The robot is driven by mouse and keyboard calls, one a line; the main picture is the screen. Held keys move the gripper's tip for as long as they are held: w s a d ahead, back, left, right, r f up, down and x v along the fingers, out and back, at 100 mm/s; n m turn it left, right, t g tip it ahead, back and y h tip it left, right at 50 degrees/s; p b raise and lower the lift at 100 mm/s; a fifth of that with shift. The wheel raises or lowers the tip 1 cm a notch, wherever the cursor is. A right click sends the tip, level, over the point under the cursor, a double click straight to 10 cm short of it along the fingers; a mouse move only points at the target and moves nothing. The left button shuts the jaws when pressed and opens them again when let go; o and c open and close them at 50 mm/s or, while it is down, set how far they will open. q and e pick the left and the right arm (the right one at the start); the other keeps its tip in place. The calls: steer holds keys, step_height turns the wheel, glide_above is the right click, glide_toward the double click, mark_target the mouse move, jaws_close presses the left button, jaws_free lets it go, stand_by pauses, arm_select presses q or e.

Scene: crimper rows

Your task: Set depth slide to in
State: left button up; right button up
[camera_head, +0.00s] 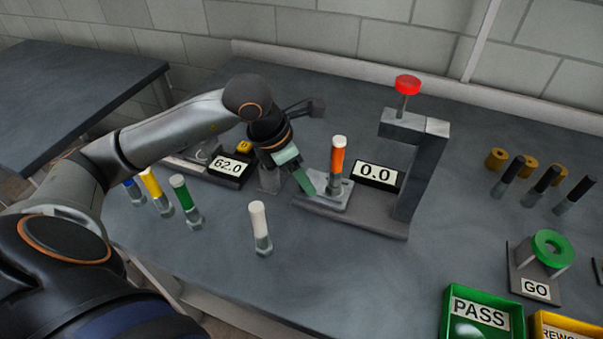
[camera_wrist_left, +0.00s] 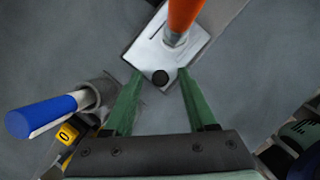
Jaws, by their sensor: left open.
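The depth slide (camera_wrist_left: 150,47) shows in the left wrist view as a light metal plate with a dark round knob (camera_wrist_left: 160,77) near its front corner. An orange-sleeved piece (camera_wrist_left: 183,14) stands upright on the plate. It also shows in the head view (camera_head: 337,160), on the base of the press (camera_head: 400,180). My left gripper (camera_wrist_left: 160,74) is open, with its green fingers on either side of the knob. I cannot tell whether they touch the knob. In the head view the gripper (camera_head: 303,182) reaches down beside the plate. My right gripper is out of view.
A display reading 0.0 (camera_head: 375,172) stands by the press, which has a red knob (camera_head: 407,85) on top. A gauge reading 62.0 (camera_head: 231,165) is left. Blue, yellow, green and white pieces (camera_head: 260,228) stand in front. A green PASS bin (camera_head: 482,312) is lower right.

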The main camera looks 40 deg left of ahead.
arm_select(q)
steer(key=shift+c, duration=0.2)
jaws_close()
stand_by(1.1)
